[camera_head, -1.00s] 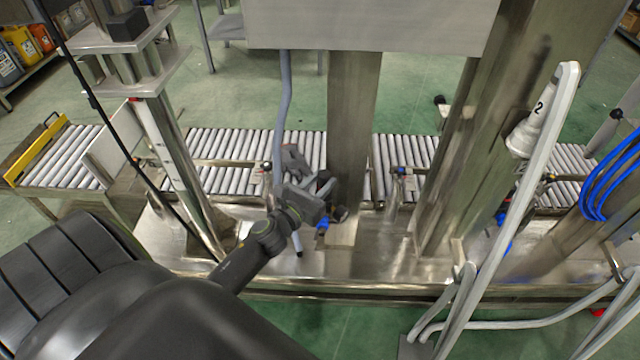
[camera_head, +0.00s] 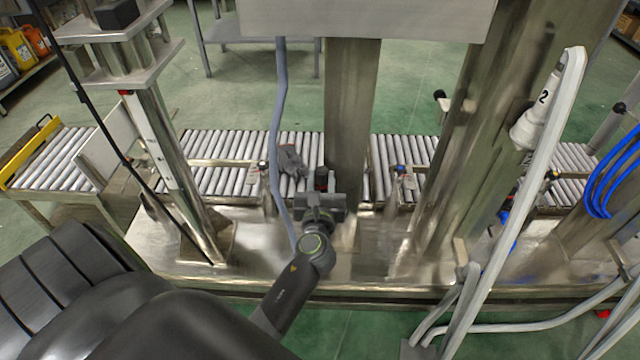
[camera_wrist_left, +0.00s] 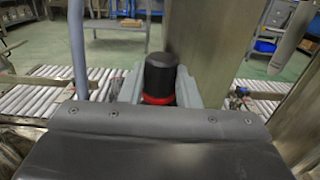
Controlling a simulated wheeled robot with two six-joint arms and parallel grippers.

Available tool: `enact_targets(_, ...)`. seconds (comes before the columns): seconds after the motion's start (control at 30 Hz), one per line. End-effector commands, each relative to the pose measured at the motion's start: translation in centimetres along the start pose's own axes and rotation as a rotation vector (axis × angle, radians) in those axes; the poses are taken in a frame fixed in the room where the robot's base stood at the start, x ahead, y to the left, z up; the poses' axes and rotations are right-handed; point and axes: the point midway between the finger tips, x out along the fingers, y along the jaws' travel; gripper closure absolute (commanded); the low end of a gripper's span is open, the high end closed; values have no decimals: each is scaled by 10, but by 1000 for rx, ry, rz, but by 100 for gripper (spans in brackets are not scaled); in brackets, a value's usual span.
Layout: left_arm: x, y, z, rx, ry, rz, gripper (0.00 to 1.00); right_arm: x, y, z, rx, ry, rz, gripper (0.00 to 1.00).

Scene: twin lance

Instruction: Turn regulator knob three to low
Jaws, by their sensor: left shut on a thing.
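A black knob with a red ring (camera_wrist_left: 160,76) stands between the two grey fingers of my left gripper (camera_wrist_left: 160,92) in the left wrist view. In the head view the knob (camera_head: 321,174) shows as a small dark piece just beyond my left gripper (camera_head: 321,192), in front of the steel column. The gripper is shut on it. The knob's lower part and whatever it sits on are hidden by the gripper. I cannot read any mark or setting on it. My right gripper is not in view.
A steel column (camera_head: 350,110) stands right behind the knob. A grey hose (camera_head: 279,130) hangs to its left. A roller conveyor (camera_head: 225,150) runs behind, with a grey object (camera_head: 291,160) over it. A white arm-like bar (camera_head: 520,180) slants at the right.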

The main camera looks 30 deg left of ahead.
Motion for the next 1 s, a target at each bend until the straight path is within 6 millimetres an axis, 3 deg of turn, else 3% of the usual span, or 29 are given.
enact_targets(0.4, 0, -4, -1, 0, 1, 199, 93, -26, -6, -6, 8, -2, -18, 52)
enact_targets(0.97, 0, -4, 0, 1, 1, 229, 93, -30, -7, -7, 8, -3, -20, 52)
enact_targets(1.0, 0, -4, 0, 1, 1, 229, 68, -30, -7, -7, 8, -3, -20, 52)
